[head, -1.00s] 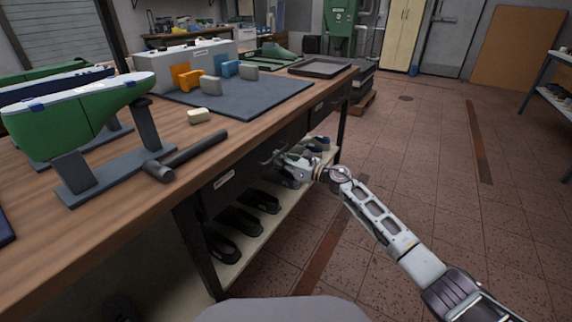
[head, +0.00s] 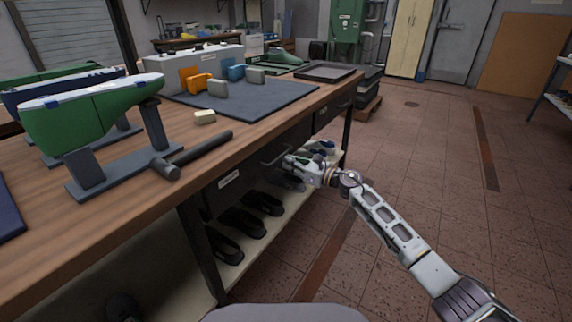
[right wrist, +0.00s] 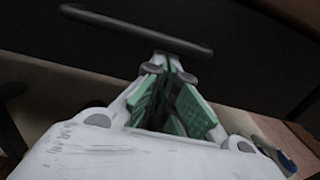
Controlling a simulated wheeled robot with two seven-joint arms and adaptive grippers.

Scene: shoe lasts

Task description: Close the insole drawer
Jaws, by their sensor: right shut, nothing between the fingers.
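A dark drawer front (head: 235,172) with a pale label (head: 229,180) sits under the bench top; the label is too small to read. It looks about level with the bench frame. Its bar handle (head: 279,150) also shows in the right wrist view (right wrist: 130,27). My right gripper (head: 289,161) is beside the handle, on its outer side, apart from it. In the right wrist view its green-padded fingers (right wrist: 170,66) are together and empty, pointing at the dark front just below the bar. My left gripper is out of view.
A second labelled drawer (head: 329,110) is farther along the bench. Below, a shelf (head: 240,247) holds several dark shoes (head: 264,203). A hammer (head: 190,156) and a green shoe last (head: 92,115) are on the wooden bench top (head: 130,205).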

